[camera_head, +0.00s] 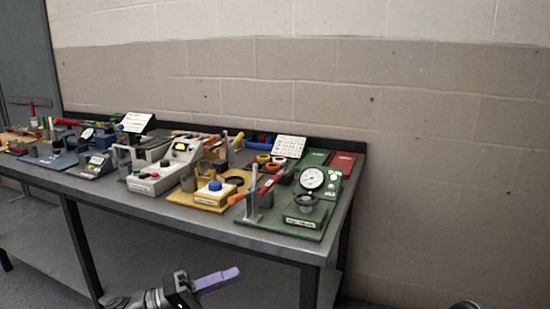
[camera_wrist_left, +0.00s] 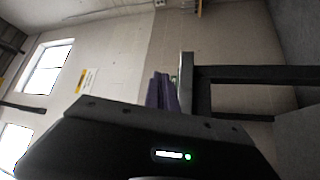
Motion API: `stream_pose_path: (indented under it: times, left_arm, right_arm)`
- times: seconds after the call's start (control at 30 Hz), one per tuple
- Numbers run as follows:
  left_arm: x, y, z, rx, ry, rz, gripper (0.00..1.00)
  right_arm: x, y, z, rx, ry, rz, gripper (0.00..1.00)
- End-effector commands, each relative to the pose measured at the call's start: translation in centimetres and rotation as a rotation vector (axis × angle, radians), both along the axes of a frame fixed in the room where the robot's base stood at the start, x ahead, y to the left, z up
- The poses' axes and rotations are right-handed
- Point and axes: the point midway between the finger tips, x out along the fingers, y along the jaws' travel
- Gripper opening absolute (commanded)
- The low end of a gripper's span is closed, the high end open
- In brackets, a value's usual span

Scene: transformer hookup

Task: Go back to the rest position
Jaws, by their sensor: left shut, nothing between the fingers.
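My left gripper (camera_head: 216,281) shows at the bottom of the head view, in front of and below the near edge of the workbench (camera_head: 200,225). Its purple fingers are shut together with nothing between them. In the left wrist view the purple fingers (camera_wrist_left: 162,92) stick up side by side beyond the dark gripper body. A small dark rounded part at the bottom right edge of the head view may belong to my right arm, but its gripper does not show.
The bench carries several devices: a green base with a round gauge (camera_head: 312,179), a yellow block with a blue button (camera_head: 215,190), and a white box (camera_head: 158,180). A block wall (camera_head: 420,120) stands behind. The floor right of the bench looks clear. A window (camera_wrist_left: 48,68) shows in the wrist view.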

Motion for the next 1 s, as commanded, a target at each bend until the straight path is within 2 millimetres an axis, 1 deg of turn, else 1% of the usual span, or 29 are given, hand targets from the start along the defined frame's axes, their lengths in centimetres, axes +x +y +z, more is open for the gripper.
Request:
stream_pose_path:
  times: [0.03,0.07,0.1,0.17,0.2,0.27,0.3,0.37,0.4,0.47,0.5,0.57,0.6,0.67,0.7,0.73,0.8,0.87,1.0]
  left_arm:
    - [-0.1,-2.5,-2.2,0.04,0.083,-0.009,0.0]
    - [-0.2,-3.9,-3.8,0.066,0.138,-0.009,0.0]
    - [-0.6,-5.9,-6.1,0.107,0.214,-0.01,0.0]
    - [-1.7,-8.8,-10.0,0.177,0.327,-0.01,0.0]
    - [-2.8,-10.6,-12.6,0.227,0.397,-0.008,0.0]
    - [-4.9,-12.8,-16.5,0.31,0.494,-0.002,0.0]
    - [-6.6,-13.9,-19.1,0.369,0.553,0.004,0.0]
    - [-9.6,-15.1,-22.8,0.465,0.632,0.014,0.0]
    - [-11.8,-15.4,-25.2,0.536,0.678,0.026,0.0]
    - [-15.4,-15.1,-28.5,0.647,0.734,0.045,0.0]
    - [-18.0,-14.3,-30.5,0.728,0.762,0.06,0.0]
    - [-21.7,-12.3,-32.8,0.855,0.789,0.085,0.0]
    - [-24.0,-10.5,-33.8,0.941,0.793,0.1,0.0]
    - [-26.8,-7.6,-34.6,1.061,0.78,0.111,0.0]
    - [-28.4,-5.8,-34.7,1.136,0.761,0.105,0.0]
    - [-29.4,-4.7,-34.5,1.184,0.748,0.092,0.0]
    - [-30.6,-2.7,-34.1,1.269,0.722,0.073,0.0]
    - [-30.2,-2.0,-33.7,1.307,0.689,0.071,0.0]
    - [-29.7,-2.9,-33.0,1.324,0.634,0.049,0.0]
  right_arm:
    - [0.0,0.0,0.5,0.0,0.0,0.0,0.87]
    - [0.0,0.0,0.7,0.0,0.0,0.0,0.87]
    - [0.0,0.0,1.0,0.0,0.0,0.0,0.87]
    - [0.0,0.0,1.5,0.0,0.0,-0.001,0.87]
    - [0.0,0.0,1.8,0.0,0.0,-0.001,0.87]
    - [0.0,0.0,2.4,0.0,0.0,-0.001,0.87]
    - [0.0,0.0,2.8,0.0,0.0,-0.001,0.87]
    - [0.0,0.0,3.5,0.001,0.0,-0.001,0.87]
    - [0.0,0.0,4.0,0.001,0.001,-0.002,0.87]
    - [0.0,0.0,4.9,0.001,0.001,-0.002,0.87]
    - [0.0,0.0,5.5,0.001,0.001,-0.002,0.87]
    - [0.0,0.0,6.6,0.001,0.001,-0.002,0.87]
    - [0.0,0.1,7.3,0.001,0.001,-0.001,0.87]
    - [0.0,0.1,8.2,0.001,0.001,-0.001,0.87]
    - [0.0,0.1,8.8,0.001,0.001,-0.002,0.87]
    - [0.0,0.1,9.3,0.001,0.001,-0.002,0.87]
    - [0.0,0.1,10.0,0.001,0.001,-0.002,0.87]
    - [0.0,0.1,10.3,0.001,0.001,-0.002,0.87]
    - [0.0,0.1,10.5,0.001,0.001,-0.001,0.87]
